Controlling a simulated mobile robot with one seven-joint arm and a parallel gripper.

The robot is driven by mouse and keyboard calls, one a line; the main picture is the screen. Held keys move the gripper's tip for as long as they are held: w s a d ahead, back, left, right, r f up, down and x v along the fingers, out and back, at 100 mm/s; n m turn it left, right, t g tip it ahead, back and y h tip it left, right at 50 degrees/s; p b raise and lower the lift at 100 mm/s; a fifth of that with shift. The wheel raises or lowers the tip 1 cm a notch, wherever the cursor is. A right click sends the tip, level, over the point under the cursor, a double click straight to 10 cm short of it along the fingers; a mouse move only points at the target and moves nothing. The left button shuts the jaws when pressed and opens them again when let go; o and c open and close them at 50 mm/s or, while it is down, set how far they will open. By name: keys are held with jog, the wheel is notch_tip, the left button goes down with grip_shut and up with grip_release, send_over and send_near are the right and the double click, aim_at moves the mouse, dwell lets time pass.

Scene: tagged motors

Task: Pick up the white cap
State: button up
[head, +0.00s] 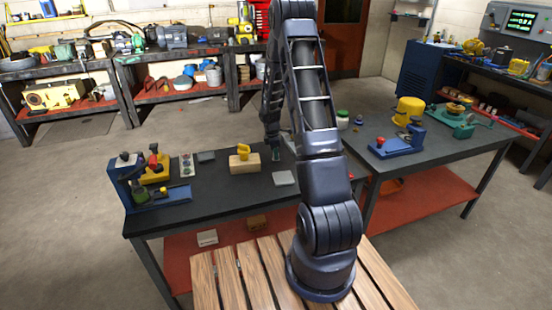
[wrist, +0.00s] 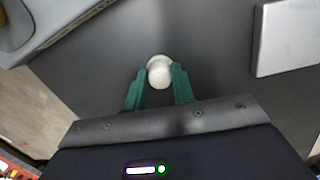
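The white cap (wrist: 159,74) is a small rounded off-white piece at the fingertips of my gripper in the wrist view. My gripper (wrist: 160,77) has two green fingers, one on each side of the cap. The fingers look very close to its sides, but I cannot tell whether they touch it or a small gap remains. In the head view my gripper (head: 277,155) points down low over the dark worktable (head: 225,200), beside a light grey square plate (head: 284,178). I cannot make out the cap there.
The plate also shows at right in the wrist view (wrist: 288,38). A wooden block with a yellow piece (head: 244,161) stands left of my gripper. A blue fixture (head: 150,185) is further left. A second table (head: 430,150) at right holds a blue-and-yellow machine (head: 400,135).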

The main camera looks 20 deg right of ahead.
jog(key=shift+c, duration=1.3)
